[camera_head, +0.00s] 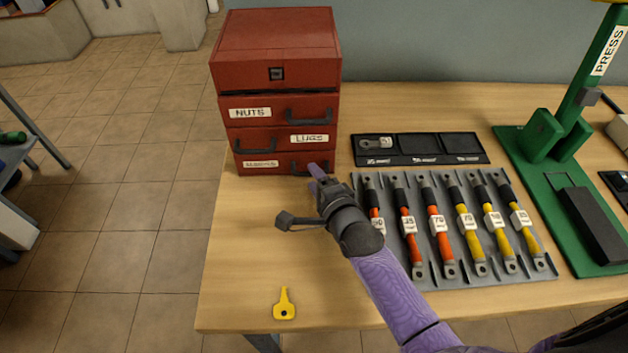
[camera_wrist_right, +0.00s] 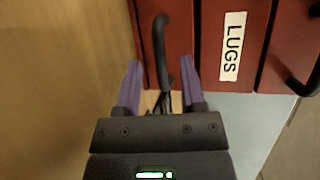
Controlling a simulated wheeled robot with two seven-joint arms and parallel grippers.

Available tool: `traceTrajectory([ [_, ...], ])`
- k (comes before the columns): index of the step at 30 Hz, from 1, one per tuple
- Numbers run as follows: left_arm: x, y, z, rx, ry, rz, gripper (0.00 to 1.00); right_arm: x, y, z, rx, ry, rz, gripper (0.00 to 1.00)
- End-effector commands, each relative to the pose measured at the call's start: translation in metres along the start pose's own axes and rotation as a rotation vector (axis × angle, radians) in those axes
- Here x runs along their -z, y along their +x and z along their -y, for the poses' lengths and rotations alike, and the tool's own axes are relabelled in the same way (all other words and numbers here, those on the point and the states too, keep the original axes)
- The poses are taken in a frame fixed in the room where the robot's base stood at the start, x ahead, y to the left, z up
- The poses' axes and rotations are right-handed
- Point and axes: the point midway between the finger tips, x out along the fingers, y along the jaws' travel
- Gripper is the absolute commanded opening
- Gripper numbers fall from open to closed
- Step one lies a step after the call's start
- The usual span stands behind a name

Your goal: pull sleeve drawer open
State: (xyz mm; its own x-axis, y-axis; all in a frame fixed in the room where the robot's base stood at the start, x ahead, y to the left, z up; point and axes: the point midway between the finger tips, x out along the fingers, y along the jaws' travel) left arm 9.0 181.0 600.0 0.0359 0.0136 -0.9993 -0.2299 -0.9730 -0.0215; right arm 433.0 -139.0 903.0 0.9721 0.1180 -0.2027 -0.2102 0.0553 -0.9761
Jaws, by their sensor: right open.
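The red drawer cabinet (camera_head: 275,50) stands at the back left of the table. Its bottom drawer (camera_head: 240,164) has a small white label that is hard to read; the drawers above read LUGS and NUTS. All three drawers look shut. My right gripper (camera_head: 320,176) is open in front of the bottom drawer, near the right end of its front. In the wrist view, the black handle (camera_wrist_right: 160,45) of that drawer reaches between the two purple fingers of the right gripper (camera_wrist_right: 158,88), with a gap on each side. My left gripper is not in view.
A grey tray (camera_head: 450,283) of several cables lies right of my right arm. A black parts tray (camera_head: 420,147) lies behind it. The green press (camera_head: 540,140) stands at the right. A yellow key-shaped piece (camera_head: 285,305) lies near the front edge.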

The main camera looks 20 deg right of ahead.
Motion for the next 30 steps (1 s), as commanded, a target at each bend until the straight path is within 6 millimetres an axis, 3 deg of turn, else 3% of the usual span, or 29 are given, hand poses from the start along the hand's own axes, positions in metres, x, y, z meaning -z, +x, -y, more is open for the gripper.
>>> traceTrajectory([
  [10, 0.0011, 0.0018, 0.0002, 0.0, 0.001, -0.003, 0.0, -0.0001, 0.0063, 0.0009, 0.0, 0.0, 0.0, 0.49],
  [17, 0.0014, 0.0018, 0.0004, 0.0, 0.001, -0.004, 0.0, 0.0, 0.0061, 0.0008, 0.0, 0.0, 0.0, 0.0],
  [30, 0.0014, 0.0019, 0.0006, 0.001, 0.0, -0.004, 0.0, 0.0001, 0.0059, 0.0005, 0.0, 0.0, 0.0, 0.0],
])
